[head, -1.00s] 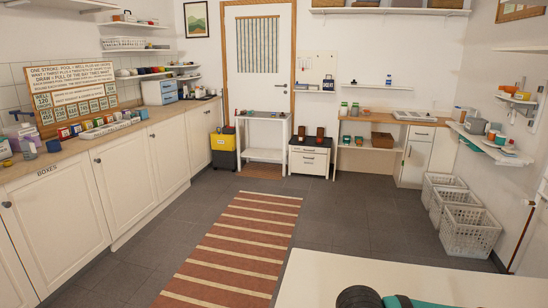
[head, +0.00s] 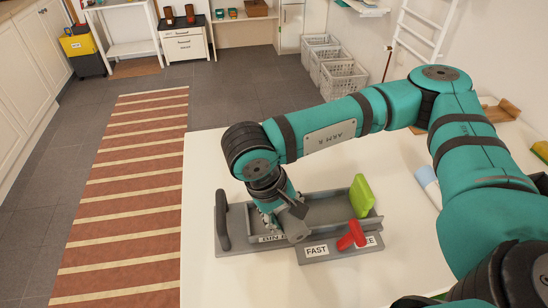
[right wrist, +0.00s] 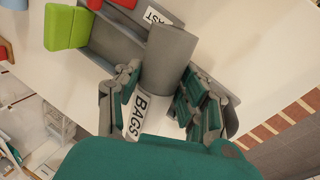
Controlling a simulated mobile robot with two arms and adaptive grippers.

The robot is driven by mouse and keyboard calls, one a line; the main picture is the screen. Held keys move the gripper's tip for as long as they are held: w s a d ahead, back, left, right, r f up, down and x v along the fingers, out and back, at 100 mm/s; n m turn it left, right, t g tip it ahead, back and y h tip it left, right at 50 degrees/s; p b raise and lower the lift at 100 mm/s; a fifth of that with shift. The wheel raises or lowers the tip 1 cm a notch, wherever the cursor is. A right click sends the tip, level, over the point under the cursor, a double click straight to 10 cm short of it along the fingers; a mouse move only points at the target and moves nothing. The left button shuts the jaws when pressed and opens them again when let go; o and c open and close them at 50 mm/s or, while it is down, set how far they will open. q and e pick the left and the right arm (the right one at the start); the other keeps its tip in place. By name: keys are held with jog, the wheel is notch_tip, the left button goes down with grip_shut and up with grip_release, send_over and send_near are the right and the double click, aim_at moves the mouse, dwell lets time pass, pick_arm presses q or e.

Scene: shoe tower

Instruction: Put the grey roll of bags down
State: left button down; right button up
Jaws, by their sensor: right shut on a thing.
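The grey roll of bags (right wrist: 168,58) sits between the fingers of my right gripper (right wrist: 158,106) in the right wrist view. A white label reading BAGS (right wrist: 137,115) shows between the fingers. In the head view my right gripper (head: 284,224) points down at the near left part of a grey tray-like fixture (head: 325,211) on the white table. The roll is hard to make out there, and I cannot tell whether it touches the fixture. My left gripper is not in view.
The fixture has a dark upright handle (head: 223,224), a green block (head: 361,196), a red lever-like piece (head: 352,236) and a FAST label (head: 316,251). The white table (head: 225,285) is bare in front. A blue-and-white cylinder (head: 428,183) lies to the right.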

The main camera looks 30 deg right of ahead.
jog(key=shift+s+a+f+m, duration=0.25)
jog(key=shift+f+m, duration=0.05)
jog(key=shift+m, duration=0.1)
jog(key=s+a+f+m+g+y+b, duration=0.1)
jog(key=s+a+f+m+y, duration=0.1)
jog(key=m, duration=0.8)
jog(key=s+a+f+m+g+y+b, duration=0.1)
jog(key=s+f+m, duration=0.3)
jog(key=m, duration=0.6)
jog(key=shift+s+a+g+y, duration=0.4)
jog(key=shift+a+g+y, duration=0.15)
jog(key=shift+y, duration=0.25)
jog(key=shift+w+d, duration=0.1)
